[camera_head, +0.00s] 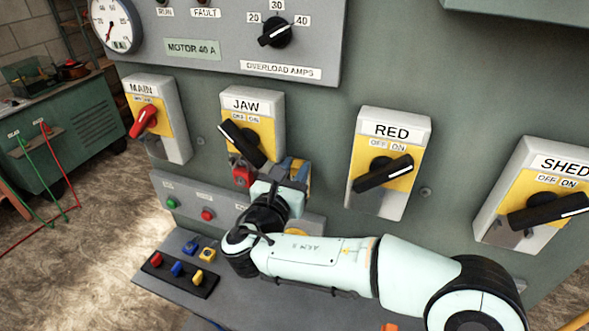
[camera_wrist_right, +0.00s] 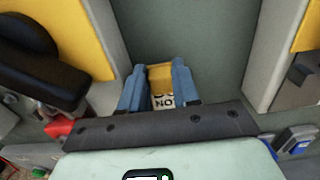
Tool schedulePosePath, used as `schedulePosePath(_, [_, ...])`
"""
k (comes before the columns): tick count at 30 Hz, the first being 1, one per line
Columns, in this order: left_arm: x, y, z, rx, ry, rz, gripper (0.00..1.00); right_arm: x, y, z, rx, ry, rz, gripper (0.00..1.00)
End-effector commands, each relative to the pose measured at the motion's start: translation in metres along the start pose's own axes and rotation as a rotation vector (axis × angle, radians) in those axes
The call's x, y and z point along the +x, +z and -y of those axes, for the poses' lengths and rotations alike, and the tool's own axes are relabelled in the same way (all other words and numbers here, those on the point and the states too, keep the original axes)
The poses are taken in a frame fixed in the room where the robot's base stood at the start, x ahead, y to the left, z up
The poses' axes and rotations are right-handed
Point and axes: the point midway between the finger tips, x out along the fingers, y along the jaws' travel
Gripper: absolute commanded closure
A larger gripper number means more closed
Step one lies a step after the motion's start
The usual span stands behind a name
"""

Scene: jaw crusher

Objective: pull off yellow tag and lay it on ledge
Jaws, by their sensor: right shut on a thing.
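My right gripper (camera_head: 296,178) is shut on the yellow tag, just right of the JAW switch box (camera_head: 268,124) and in front of the green panel. In the right wrist view the yellow tag (camera_wrist_right: 160,78) sits between the blue fingers (camera_wrist_right: 158,88), with part of its black lettering showing on a white patch. The tag appears clear of the switch box. A red padlock (camera_head: 241,175) hangs at the bottom of the JAW box, left of the gripper. The grey ledge (camera_head: 245,290) lies below, partly hidden by my right arm. My left gripper is out of view.
On the ledge's left stand a black rack (camera_head: 208,287) with red, blue and yellow padlocks, and loose blue (camera_head: 190,248) and yellow (camera_head: 207,254) pieces. The MAIN (camera_head: 172,100), RED (camera_head: 415,140) and SHED (camera_head: 525,170) boxes stick out from the panel. Bare ledge shows right of the rack.

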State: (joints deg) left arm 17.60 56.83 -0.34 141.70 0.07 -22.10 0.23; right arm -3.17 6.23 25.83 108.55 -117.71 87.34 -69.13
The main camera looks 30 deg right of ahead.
Motion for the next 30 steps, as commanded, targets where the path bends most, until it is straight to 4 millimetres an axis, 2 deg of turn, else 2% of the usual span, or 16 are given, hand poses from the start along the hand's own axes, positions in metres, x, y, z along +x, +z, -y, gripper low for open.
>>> schedulePosePath(30, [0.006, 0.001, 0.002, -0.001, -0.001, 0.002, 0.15, -0.047, 0.0, 0.0, 0.001, 0.001, 0.0, 0.98])
